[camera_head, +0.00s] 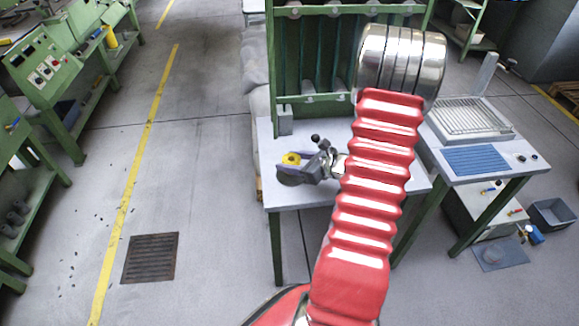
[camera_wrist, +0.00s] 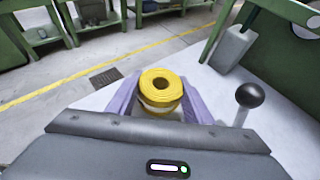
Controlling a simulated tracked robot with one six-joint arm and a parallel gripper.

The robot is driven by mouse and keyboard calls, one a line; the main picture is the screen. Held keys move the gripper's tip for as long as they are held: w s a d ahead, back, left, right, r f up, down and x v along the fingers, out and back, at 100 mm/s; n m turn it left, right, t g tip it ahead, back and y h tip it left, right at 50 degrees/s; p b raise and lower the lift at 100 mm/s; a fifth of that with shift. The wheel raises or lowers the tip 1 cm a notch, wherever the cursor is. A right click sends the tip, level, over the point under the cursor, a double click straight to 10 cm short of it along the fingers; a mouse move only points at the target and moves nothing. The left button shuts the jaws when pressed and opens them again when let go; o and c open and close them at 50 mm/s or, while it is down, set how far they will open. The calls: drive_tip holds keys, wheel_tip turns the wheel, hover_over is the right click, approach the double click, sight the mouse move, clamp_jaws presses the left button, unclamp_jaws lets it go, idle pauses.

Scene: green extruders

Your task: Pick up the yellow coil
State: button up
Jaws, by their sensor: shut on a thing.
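The yellow coil (camera_wrist: 161,88) is a round roll with a dark hole in its middle. In the wrist view it sits upright between the two purple fingers of my gripper (camera_wrist: 157,108), which are shut on it from both sides. In the head view the coil (camera_head: 291,158) shows small and yellow between the fingers of my gripper (camera_head: 293,163), over the left part of the white table (camera_head: 285,196). The coil's lower part is partly hidden by the gripper body. I cannot tell whether it touches the tabletop.
A black ball-topped lever (camera_wrist: 249,96) stands right of the gripper. A green rack (camera_head: 300,60) rises behind the table. A side table with a blue mat (camera_head: 475,159) is at the right. Open floor with a yellow line (camera_head: 130,190) lies to the left.

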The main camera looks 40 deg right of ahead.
wheel_tip(320, 180, up, 7)
idle(0.4)
idle(0.5)
